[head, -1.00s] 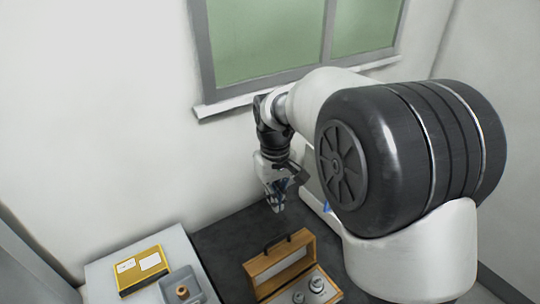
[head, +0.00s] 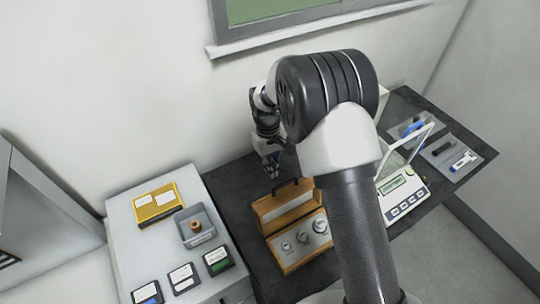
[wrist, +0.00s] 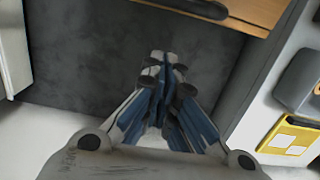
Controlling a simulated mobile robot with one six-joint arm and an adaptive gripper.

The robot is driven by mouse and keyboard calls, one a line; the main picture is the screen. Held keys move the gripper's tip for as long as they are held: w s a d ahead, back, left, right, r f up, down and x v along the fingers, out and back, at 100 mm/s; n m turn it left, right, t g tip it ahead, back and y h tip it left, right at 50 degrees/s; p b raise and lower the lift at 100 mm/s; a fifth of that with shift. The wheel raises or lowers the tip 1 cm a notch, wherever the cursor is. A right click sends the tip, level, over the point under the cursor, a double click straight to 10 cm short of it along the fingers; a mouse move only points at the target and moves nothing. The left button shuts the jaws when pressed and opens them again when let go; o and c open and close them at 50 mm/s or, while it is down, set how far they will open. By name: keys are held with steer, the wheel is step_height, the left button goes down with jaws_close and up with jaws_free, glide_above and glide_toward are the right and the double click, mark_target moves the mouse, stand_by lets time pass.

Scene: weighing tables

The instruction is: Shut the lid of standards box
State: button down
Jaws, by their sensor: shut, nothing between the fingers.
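The standards box (head: 288,266) is a wooden box on the dark table, with several metal weights showing inside. Its lid (head: 283,208) stands raised at the back, with a dark handle (head: 287,184) on its upper edge. My gripper (head: 272,174) is shut and empty, just behind the lid's top edge and slightly left of the handle. In the wrist view my gripper's fingertips (wrist: 166,62) are together over the dark table. A wooden part of the box (wrist: 225,12) with its black handle (wrist: 202,7) shows at the top, apart from the fingers.
On the left, a pale table (head: 128,250) carries a yellow box (head: 158,203), a grey tray (head: 207,238) and several small cases. A balance (head: 403,195) with a raised clear cover stands right of my arm. Grey trays (head: 463,160) lie farther right. A wall rises behind.

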steer(key=shift+s+d+r, duration=0.5)
steer(key=shift+s, duration=0.25)
steer(key=shift+s+d+r, duration=0.5)
steer(key=shift+s, duration=0.2)
steer(key=shift+s, duration=0.1)
